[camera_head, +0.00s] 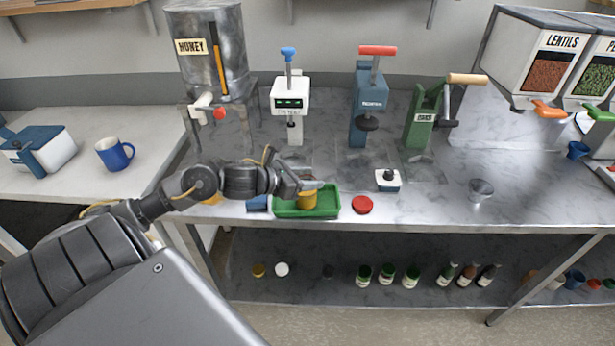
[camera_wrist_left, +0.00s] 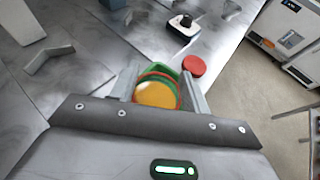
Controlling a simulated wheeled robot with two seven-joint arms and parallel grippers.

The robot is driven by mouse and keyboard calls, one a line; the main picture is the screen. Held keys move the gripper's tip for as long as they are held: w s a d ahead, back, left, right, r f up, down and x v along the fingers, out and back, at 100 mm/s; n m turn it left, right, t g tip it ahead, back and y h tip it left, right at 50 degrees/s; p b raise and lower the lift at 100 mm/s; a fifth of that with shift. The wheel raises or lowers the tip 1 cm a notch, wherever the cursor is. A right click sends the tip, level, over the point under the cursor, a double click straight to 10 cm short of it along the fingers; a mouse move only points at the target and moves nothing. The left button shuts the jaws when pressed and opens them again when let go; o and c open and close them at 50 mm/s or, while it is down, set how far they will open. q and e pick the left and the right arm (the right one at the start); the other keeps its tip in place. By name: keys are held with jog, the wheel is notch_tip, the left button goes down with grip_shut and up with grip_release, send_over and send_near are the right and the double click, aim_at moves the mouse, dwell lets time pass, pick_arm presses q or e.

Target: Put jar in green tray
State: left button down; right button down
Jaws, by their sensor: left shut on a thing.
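The jar (camera_head: 307,200) is short with amber contents. It is at the green tray (camera_head: 291,212), inside its rim as seen from the head. My left gripper (camera_head: 306,187) is shut on the jar from above, and the jar's round amber top (camera_wrist_left: 157,94) shows between the two fingers in the left wrist view. The green tray (camera_wrist_left: 160,69) shows partly behind the jar there. Whether the jar's base touches the tray floor is hidden. My right gripper is not in view.
A red lid (camera_head: 362,204) lies just right of the tray, and a blue object (camera_head: 257,203) sits just left of it. A small white device (camera_head: 387,180) and a metal funnel (camera_head: 480,189) stand farther right. Dispensers and presses, including the honey tank (camera_head: 207,50), line the back.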

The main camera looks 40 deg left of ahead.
pick_arm(q)
jog(key=shift+f, duration=0.1)
jog(key=c, duration=0.7)
grip_release()
jog(key=b+v, duration=0.1)
jog(key=v, duration=1.1)
